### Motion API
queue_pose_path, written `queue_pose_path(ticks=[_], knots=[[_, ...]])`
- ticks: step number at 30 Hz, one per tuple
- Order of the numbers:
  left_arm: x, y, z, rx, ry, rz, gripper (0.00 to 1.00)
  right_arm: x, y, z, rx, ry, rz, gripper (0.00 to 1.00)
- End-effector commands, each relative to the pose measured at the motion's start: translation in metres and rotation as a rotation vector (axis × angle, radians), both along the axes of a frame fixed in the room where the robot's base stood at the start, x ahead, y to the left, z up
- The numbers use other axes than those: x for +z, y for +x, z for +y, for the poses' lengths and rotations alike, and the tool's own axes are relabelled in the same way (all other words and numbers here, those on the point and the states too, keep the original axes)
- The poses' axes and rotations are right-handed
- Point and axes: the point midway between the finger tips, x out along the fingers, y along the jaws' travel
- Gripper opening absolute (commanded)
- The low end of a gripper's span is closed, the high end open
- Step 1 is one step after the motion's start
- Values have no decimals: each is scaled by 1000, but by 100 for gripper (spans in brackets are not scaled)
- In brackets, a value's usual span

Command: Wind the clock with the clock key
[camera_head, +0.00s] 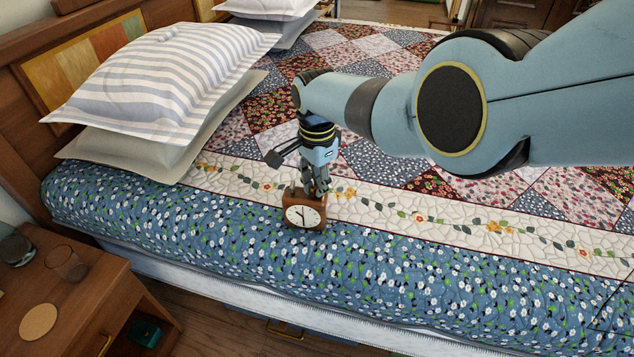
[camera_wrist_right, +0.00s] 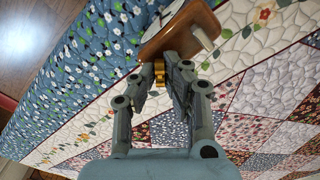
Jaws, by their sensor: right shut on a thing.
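A small wooden clock (camera_head: 304,212) with a white round face stands upright on the blue flowered part of the bed, close to its near side. In the wrist view the clock's brown case (camera_wrist_right: 182,32) lies just beyond my fingertips. My right gripper (camera_head: 315,188) points down behind the clock. In the wrist view the right gripper (camera_wrist_right: 171,76) is shut on a small brass piece, which looks like the clock key (camera_wrist_right: 159,73), right against the clock's case. The fingers hide part of it. My left gripper is in no view.
The bed's quilt (camera_head: 480,226) is clear around the clock. Striped pillows (camera_head: 165,80) lie at the left by the headboard. A wooden nightstand (camera_head: 75,305) with a glass (camera_head: 66,264) and a round coaster (camera_head: 38,322) stands at the lower left.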

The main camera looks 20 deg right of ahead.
Motion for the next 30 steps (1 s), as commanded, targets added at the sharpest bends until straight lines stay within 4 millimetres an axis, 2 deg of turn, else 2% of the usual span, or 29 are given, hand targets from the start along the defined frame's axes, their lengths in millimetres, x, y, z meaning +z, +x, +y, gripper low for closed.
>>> queue_pose_path(ticks=[30], knots=[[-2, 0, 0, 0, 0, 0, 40, 0, 0, 1, -965, 1, 1, 0]])
